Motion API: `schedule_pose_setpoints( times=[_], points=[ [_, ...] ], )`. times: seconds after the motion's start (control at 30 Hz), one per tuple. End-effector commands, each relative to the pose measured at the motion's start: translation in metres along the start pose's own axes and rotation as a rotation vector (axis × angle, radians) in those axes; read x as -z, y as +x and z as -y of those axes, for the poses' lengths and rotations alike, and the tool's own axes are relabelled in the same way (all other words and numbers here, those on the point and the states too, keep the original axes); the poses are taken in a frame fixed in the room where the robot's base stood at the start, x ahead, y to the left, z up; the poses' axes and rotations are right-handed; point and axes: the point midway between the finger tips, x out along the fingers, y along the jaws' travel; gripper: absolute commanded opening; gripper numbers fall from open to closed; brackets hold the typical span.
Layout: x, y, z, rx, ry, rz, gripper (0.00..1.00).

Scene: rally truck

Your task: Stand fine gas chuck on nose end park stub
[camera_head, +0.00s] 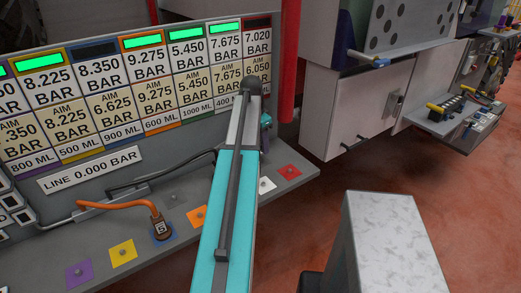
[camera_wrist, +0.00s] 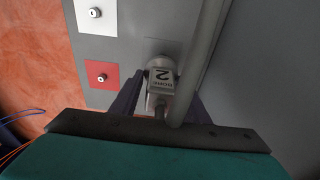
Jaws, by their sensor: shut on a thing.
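A grey chuck (camera_wrist: 161,82) marked with a 2 sits between the dark fingers of my gripper (camera_wrist: 158,92) in the wrist view. The gripper is shut on it. A thick grey hose (camera_wrist: 203,55) runs beside and partly over the chuck. Which chuck is the fine gas one cannot be read. In the head view my arm hides the gripper and the held chuck. A brown chuck (camera_head: 159,227) marked 5 stands upright on the blue square of the shelf, with an orange hose. Stubs show on the red square (camera_wrist: 101,76) and white square (camera_wrist: 95,13). No label names a nose end stub.
The shelf (camera_head: 60,240) also has purple (camera_head: 79,272), yellow (camera_head: 123,252) and orange (camera_head: 197,216) squares. A board of pressure readings (camera_head: 100,90) rises behind it, with a line plate (camera_head: 90,170) showing 0.000 BAR. A dark hose (camera_head: 150,180) runs behind my arm. White cabinets stand right.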

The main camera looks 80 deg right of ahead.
Motion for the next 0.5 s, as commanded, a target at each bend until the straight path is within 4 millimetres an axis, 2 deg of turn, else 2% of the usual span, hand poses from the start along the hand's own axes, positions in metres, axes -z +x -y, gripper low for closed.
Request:
schedule_pose_setpoints(
  times=[0.3, 0.5],
  points=[
    [-0.005, 0.025, -0.002, -0.002, -0.001, 0.002, 0.12],
    [-0.006, 0.032, -0.001, -0.001, -0.001, 0.001, 0.12]
  ],
)
